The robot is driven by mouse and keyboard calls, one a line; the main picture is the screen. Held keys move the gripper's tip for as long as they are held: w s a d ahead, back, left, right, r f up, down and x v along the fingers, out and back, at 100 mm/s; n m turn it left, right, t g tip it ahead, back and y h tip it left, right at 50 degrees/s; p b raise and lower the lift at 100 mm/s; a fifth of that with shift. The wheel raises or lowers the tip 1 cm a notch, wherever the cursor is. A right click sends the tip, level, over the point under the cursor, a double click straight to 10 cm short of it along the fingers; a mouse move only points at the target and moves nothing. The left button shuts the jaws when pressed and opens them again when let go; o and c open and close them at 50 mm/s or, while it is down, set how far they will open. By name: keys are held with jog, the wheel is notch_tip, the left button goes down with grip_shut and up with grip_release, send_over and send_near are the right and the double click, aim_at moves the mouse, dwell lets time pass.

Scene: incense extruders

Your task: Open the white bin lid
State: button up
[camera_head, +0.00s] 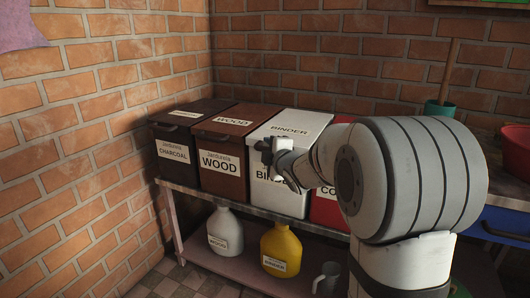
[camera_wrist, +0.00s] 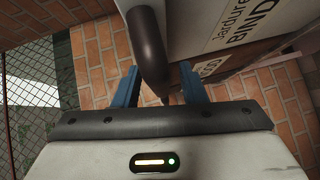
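The white bin (camera_head: 290,200) stands in a row on a metal shelf, with a label reading BINDER on its front. Its lid (camera_head: 305,118) lies closed, also labelled BINDER. My gripper (camera_head: 268,150) is at the upper front of this bin, by the lid's front edge, and hides part of the front label. In the wrist view, my gripper's two blue fingers (camera_wrist: 158,70) are apart.
A brown WOOD bin (camera_head: 221,170) and a dark CHARCOAL bin (camera_head: 174,155) stand left of it. A red bin (camera_head: 325,208) adjoins on the right, partly behind my arm. White (camera_head: 225,232) and yellow (camera_head: 281,250) jugs stand below. Brick walls rise behind and left.

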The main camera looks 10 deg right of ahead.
jog(key=shift+c, duration=0.4)
grip_shut()
